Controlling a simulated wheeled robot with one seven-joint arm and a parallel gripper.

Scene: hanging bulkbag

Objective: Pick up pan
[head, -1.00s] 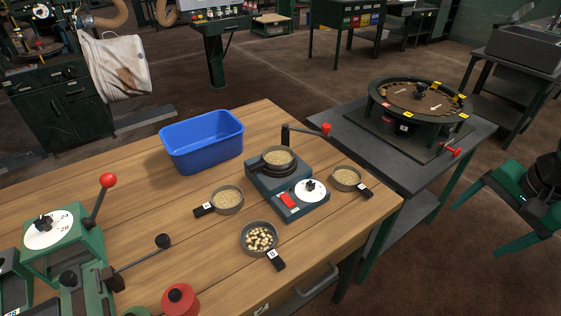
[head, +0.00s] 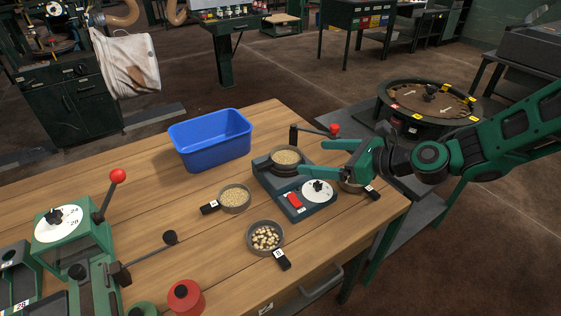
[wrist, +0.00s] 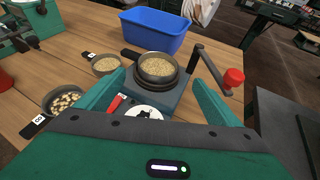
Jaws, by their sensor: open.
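A round pan of grain (head: 286,157) sits on top of a dark device with a white dial; it also shows between my fingers in the wrist view (wrist: 155,68). Another grain pan (head: 235,197) lies left of the device. A pan of larger pale chunks (head: 265,237) lies in front, its tagged handle (head: 283,260) towards the lower right. A further pan (head: 352,186) right of the device is partly hidden by my gripper. My gripper (head: 311,158) is open and empty, fingers pointing left, beside or above the device's right side. I cannot tell its exact height.
A blue bin (head: 211,140) stands behind the pans. A crank with a red knob (head: 334,130) rises behind the device, close to my fingers. A green machine (head: 75,235) with a red-knobbed lever stands at left. Bare wooden tabletop (head: 150,200) lies between.

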